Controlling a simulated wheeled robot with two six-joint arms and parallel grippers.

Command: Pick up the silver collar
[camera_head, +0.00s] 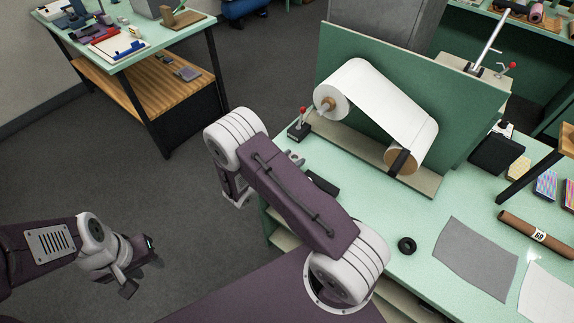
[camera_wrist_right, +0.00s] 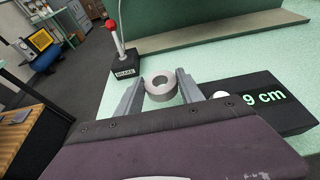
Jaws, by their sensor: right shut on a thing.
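The silver collar (camera_wrist_right: 161,87) is a short pale-grey ring with a hole, between the two fingers of my right gripper (camera_wrist_right: 159,88) in the right wrist view. The fingers are shut on its sides. I cannot tell whether it touches the bench under it.
A brake lever block (camera_wrist_right: 124,65) with a red knob stands just beyond the collar. A black block marked 9 cm (camera_wrist_right: 277,98) lies to the right. A white roll stand (camera_head: 385,105) rises behind. A black ring (camera_head: 407,251) and grey sheet (camera_head: 475,258) lie on the bench.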

